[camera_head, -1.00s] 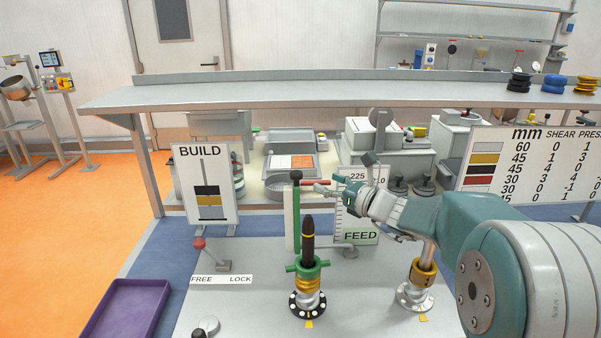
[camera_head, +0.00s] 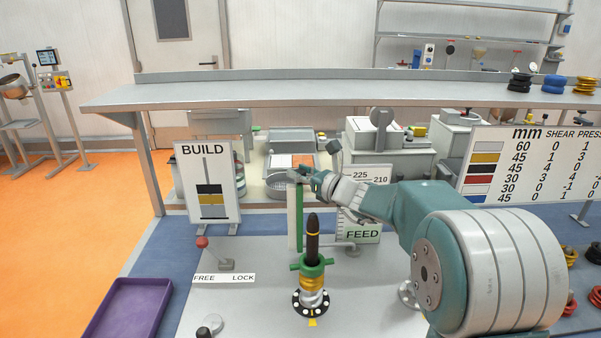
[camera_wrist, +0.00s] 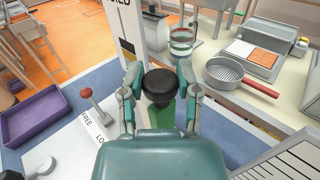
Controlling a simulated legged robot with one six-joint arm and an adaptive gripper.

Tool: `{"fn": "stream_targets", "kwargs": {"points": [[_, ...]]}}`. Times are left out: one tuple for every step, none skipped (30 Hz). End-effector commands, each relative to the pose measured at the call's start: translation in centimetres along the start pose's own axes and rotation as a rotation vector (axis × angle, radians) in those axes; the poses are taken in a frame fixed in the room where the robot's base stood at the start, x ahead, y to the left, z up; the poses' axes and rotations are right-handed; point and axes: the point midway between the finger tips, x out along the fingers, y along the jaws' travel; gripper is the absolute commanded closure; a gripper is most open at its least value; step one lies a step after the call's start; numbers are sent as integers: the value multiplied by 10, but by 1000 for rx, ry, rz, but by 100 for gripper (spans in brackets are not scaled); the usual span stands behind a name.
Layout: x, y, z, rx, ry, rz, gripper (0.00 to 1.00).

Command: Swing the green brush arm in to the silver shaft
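The green brush arm (camera_head: 299,218) stands upright as a narrow green strip behind the build stack. In the wrist view, a black knob (camera_wrist: 160,86) sits above green material (camera_wrist: 160,115). My gripper (camera_head: 300,176) is at the top of the green strip. In the wrist view, its fingers (camera_wrist: 159,72) are spread on either side of the knob; I cannot tell whether they touch it. The silver shaft at right is mostly hidden behind my arm; only part of its round base (camera_head: 408,293) shows. A black-tipped shaft (camera_head: 312,240) with a green collar stands at centre.
The FEED sign (camera_head: 362,234) stands right of the green strip, and the BUILD board (camera_head: 209,185) stands left. A red-knobbed FREE/LOCK lever (camera_head: 203,243) and a purple tray (camera_head: 128,310) are at left. A strainer (camera_wrist: 240,76) lies behind.

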Motion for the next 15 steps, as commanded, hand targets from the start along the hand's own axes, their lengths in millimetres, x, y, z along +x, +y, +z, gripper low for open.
{"fn": "stream_targets", "kwargs": {"points": [[2,1,-1,1,2,3,100],[1,1,-2,2,2,3,100],[1,1,-2,2,1,4,100],[1,0,-2,2,1,5,100],[1,0,-2,2,2,5,100],[1,1,-2,3,2,6,100],[1,1,-2,3,2,6,100],[1,1,-2,3,2,6,100],[0,1,-3,3,3,7,100],[0,1,-3,3,3,8,100],[0,1,-3,3,3,10,100],[-1,1,-3,3,3,15,100],[-2,2,-3,4,3,20,100],[-2,2,-3,4,3,26,100],[-4,3,-4,4,5,36,100]]}}
